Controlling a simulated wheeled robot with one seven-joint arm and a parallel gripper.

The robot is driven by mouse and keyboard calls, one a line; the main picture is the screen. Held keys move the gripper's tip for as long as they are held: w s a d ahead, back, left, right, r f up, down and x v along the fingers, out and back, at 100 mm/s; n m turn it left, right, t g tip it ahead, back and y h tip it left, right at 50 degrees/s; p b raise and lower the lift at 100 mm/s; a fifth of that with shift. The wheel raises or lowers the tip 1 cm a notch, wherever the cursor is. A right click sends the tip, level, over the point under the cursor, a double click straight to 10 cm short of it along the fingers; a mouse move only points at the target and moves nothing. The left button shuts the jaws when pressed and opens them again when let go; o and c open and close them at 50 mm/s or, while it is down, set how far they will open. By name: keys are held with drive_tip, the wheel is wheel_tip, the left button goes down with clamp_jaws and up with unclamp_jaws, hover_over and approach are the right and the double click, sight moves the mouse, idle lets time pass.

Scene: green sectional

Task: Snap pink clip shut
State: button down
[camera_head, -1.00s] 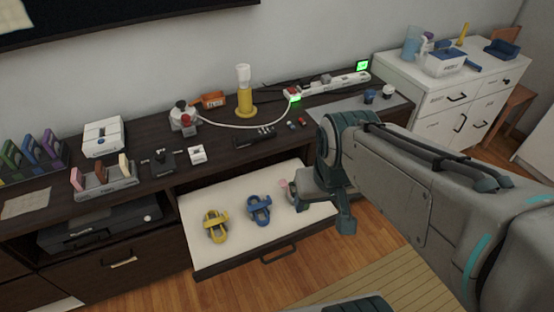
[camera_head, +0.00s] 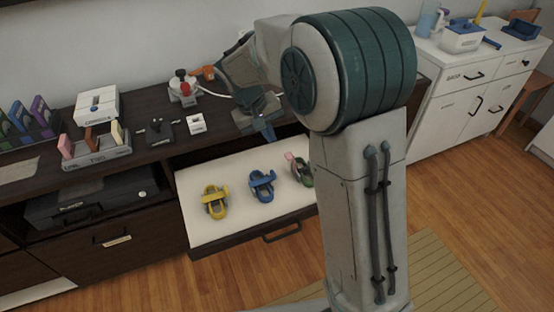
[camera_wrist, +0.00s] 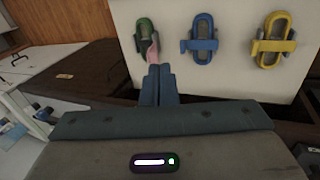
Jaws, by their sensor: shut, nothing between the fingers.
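The clip with a pink lever and a green body (camera_head: 303,171) lies at the right end of the pale open drawer (camera_head: 222,171), partly hidden by my arm in the head view. In the wrist view, its green body (camera_wrist: 145,38) is at the top, and the pink lever (camera_wrist: 153,52) sticks out toward my fingertips. I cannot tell whether the fingers touch it. My gripper (camera_head: 268,137) is shut and empty, pointing down near the drawer's back edge. It also shows in the wrist view (camera_wrist: 158,70).
A blue clip (camera_head: 262,185) and a yellow clip (camera_head: 214,201) lie to the left in the drawer. The dark cabinet top behind holds a red-knobbed device (camera_head: 183,88), a small white box (camera_head: 195,123) and a rack (camera_head: 95,150). A white cabinet (camera_head: 475,85) stands right.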

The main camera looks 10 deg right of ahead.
drive_tip(key=w+a+f+h+b, duration=0.1)
drive_tip(key=w+a+f+b, duration=0.1)
drive_tip(key=w+a+f, duration=0.45)
drive_tip(key=shift+n, duration=0.3)
drive_tip(key=x, duration=0.4)
drive_tip(key=d+b+x, duration=0.1)
drive_tip(key=x, duration=0.3)
drive_tip(key=s+x, duration=0.1)
drive_tip(key=x, duration=0.3)
drive_tip(key=shift+s+d+r, duration=0.15)
drive_tip(key=shift+d, duration=0.3)
drive_tip(key=shift+w+d+r, duration=0.15)
drive_tip(key=shift+d+r, duration=0.05)
drive_tip(key=shift+d, duration=0.35)
drive_tip(key=shift+w+d+r, duration=0.15)
drive_tip(key=shift+w+d, duration=0.05)
drive_tip(key=shift+d, duration=0.4)
drive_tip(key=shift+w+d+r, duration=0.15)
drive_tip(key=shift+d+r, duration=0.05)
drive_tip(key=shift+d, duration=0.35)
drive_tip(key=shift+r, duration=0.1)
